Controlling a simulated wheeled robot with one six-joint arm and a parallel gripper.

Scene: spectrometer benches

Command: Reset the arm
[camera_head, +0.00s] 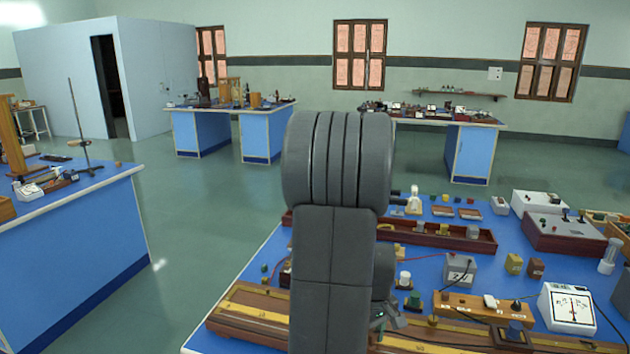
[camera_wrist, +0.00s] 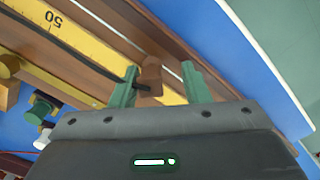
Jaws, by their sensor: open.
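My grey arm (camera_head: 335,240) rises in the middle of the head view and hides part of the bench behind it. My gripper (camera_head: 388,318) shows only in part, low over the front of the blue bench. In the wrist view my gripper (camera_wrist: 158,76) has its two green fingers apart. A small brown wooden piece (camera_wrist: 151,80) with a dark rod shows between the fingers, above a long wooden board with a yellow scale (camera_wrist: 60,32). I cannot tell whether a finger touches it.
The board (camera_head: 265,305) lies along the bench's front edge. A white meter (camera_head: 568,308), a grey box (camera_head: 460,270) and a wooden tray (camera_head: 440,233) crowd the bench. Another blue bench (camera_head: 75,235) stands at left. Green floor (camera_head: 200,225) between the benches is clear.

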